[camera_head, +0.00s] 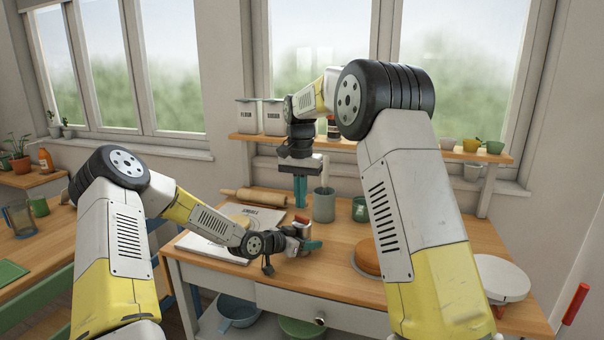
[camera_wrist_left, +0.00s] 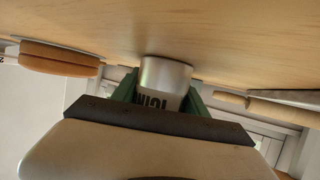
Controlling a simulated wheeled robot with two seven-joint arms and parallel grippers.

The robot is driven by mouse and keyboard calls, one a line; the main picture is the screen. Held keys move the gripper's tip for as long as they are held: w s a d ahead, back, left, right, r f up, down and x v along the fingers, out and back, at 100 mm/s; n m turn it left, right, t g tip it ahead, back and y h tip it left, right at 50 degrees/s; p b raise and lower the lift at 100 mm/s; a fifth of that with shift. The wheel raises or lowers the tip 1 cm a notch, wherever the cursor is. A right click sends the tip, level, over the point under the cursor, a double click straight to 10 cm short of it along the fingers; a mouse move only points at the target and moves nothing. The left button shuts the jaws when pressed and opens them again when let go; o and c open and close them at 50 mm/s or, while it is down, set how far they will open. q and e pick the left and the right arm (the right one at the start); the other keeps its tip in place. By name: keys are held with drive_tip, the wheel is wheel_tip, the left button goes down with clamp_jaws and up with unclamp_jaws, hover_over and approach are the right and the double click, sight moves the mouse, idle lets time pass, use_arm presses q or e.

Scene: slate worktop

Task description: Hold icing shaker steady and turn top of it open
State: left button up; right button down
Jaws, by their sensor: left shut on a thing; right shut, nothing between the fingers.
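The icing shaker (camera_wrist_left: 166,78) is a pale cylinder with a silver end and dark upside-down lettering in the left wrist view. Its silver end faces the wooden worktop; I cannot tell if it touches. My left gripper (camera_wrist_left: 165,100) is shut on it, with green fingers on both sides. In the head view the shaker (camera_head: 301,228) shows only as a small pale and reddish piece above my left gripper (camera_head: 306,246), mostly hidden. My right gripper (camera_head: 300,204) is shut and empty, pointing down above the shaker, apart from it.
A grey-green cup (camera_head: 324,206) stands right behind the grippers, with a dark green mug (camera_head: 360,209) beside it. A rolling pin (camera_head: 252,198) and printed paper (camera_head: 258,217) lie left. A brown round cake (camera_head: 368,258) is right, partly behind my right arm.

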use_arm(q)
drive_tip(key=o, duration=1.5)
